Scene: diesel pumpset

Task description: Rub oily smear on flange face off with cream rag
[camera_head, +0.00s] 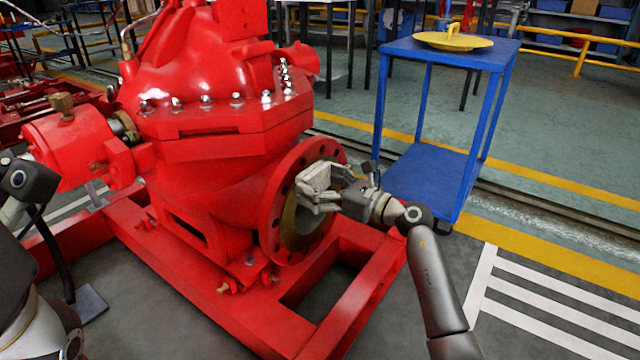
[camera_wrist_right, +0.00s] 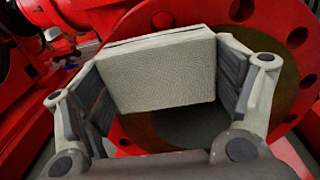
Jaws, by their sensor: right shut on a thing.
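My right gripper (camera_head: 332,194) is shut on the cream rag (camera_head: 316,179), a folded pad. In the right wrist view the rag (camera_wrist_right: 158,68) sits between the two fingers of the gripper (camera_wrist_right: 165,85). The rag is in front of the red pump's round flange (camera_head: 279,187), over its upper part; whether it touches the face cannot be told. The flange face (camera_wrist_right: 265,100) looks brownish inside a red ring with bolt holes. I cannot make out the smear's extent, since rag and gripper cover part of the face. My left gripper is not clearly seen; only parts of my left arm show at the left edge.
The red pump (camera_head: 205,130) stands on a red base frame (camera_head: 345,318). Striped grey floor is free at the lower right.

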